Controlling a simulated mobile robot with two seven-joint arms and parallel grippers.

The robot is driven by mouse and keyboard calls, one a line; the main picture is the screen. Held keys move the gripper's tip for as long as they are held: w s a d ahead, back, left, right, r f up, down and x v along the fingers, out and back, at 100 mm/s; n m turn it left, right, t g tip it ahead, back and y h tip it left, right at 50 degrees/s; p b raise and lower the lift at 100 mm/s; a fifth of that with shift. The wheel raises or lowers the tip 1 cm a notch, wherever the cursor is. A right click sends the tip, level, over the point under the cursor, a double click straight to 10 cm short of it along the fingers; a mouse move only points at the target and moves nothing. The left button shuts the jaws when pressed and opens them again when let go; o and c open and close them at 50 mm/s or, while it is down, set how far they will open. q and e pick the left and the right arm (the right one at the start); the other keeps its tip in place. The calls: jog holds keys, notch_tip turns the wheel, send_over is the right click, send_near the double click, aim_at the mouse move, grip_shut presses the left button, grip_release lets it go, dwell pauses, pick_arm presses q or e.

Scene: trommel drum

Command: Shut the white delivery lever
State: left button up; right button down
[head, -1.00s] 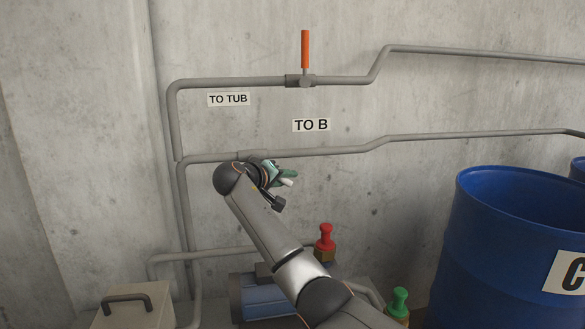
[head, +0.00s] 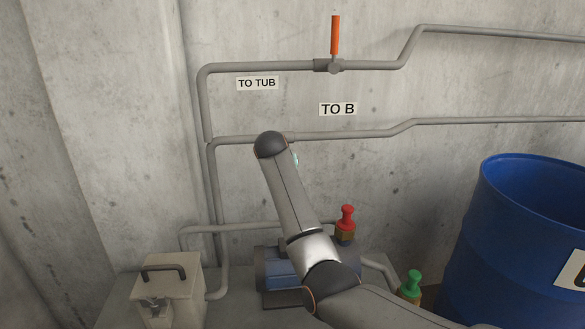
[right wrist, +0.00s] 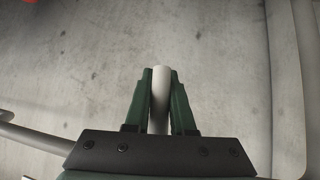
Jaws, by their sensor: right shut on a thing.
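The white delivery lever (right wrist: 161,97) stands between the two green fingers of my right gripper (right wrist: 160,75) in the right wrist view. The fingers are closed on it from both sides, and its rounded tip shows between the fingertips. In the head view my right arm hides the lever and nearly all of the gripper at the lower pipe (head: 360,133); only a sliver of green shows beside the arm. The lever's angle to its pipe cannot be told. My left gripper is not in view.
An orange lever (head: 335,36) stands upright on the upper pipe (head: 260,67). Signs read TO TUB (head: 257,83) and TO B (head: 338,109). Below are a red knob (head: 346,216), a green knob (head: 412,281) and a box with a handle (head: 165,285). A blue drum (head: 510,235) stands right.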

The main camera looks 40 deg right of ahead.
jog(key=shift+w+a+r+y+p, duration=0.1)
jog(key=shift+w+a+y+p, duration=0.15)
jog(key=shift+a+y+p, duration=0.2)
jog(key=shift+m, duration=0.3)
jog(key=c, duration=0.8)
grip_release()
jog(key=shift+o, duration=0.2)
jog(key=b+v, duration=0.2)
jog(key=v, duration=1)
jog(key=shift+s, duration=0.3)
jog(key=shift+a, duration=0.1)
